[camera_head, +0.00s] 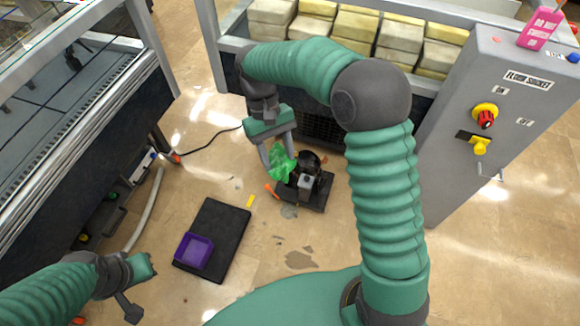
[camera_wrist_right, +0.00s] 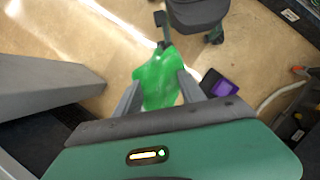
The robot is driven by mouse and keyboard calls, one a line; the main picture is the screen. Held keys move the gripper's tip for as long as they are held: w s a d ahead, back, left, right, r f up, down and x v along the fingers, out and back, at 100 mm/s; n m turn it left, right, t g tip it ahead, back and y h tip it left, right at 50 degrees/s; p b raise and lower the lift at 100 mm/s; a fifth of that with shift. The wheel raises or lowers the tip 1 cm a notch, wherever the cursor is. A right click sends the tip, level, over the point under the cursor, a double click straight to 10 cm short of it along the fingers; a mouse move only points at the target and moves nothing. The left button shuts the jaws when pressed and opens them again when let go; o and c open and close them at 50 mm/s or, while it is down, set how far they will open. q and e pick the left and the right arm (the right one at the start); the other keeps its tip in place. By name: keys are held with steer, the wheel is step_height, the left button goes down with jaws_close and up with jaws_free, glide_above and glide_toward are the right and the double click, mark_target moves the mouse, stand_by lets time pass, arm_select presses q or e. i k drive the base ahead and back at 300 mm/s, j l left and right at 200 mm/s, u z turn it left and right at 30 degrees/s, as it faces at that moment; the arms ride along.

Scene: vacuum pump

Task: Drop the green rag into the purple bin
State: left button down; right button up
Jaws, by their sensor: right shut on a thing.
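The green rag (camera_head: 281,163) hangs in my right gripper (camera_head: 278,150), which is shut on it, beside the dark pump (camera_head: 306,183) in the head view. In the right wrist view the rag (camera_wrist_right: 160,78) shows between the two fingers of the right gripper (camera_wrist_right: 160,92). The purple bin (camera_head: 194,251) stands on a black mat, lower left of the rag in the head view. The bin also shows in the right wrist view (camera_wrist_right: 217,83), to the right of the rag. My left gripper (camera_head: 137,289) is at the lower left, and its fingers are too unclear to judge.
The black mat (camera_head: 222,224) lies on the tiled floor, with a small yellow strip (camera_head: 250,201) beside it. A grey cabinet (camera_head: 462,130) with a red knob stands at the right. A conveyor bench (camera_head: 85,125) stands at the left. Floor between mat and pump is mostly clear.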

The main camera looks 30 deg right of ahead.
mark_target(201, 250)
steer(key=k+l+u, duration=0.2)
steer(key=l+u, duration=0.25)
steer(key=k+l+u, duration=0.25)
steer(key=l+u, duration=0.25)
steer(key=i, duration=0.15)
steer(key=i+l+u, duration=0.7)
steer(key=l+u, duration=0.25)
steer(key=u, duration=0.6)
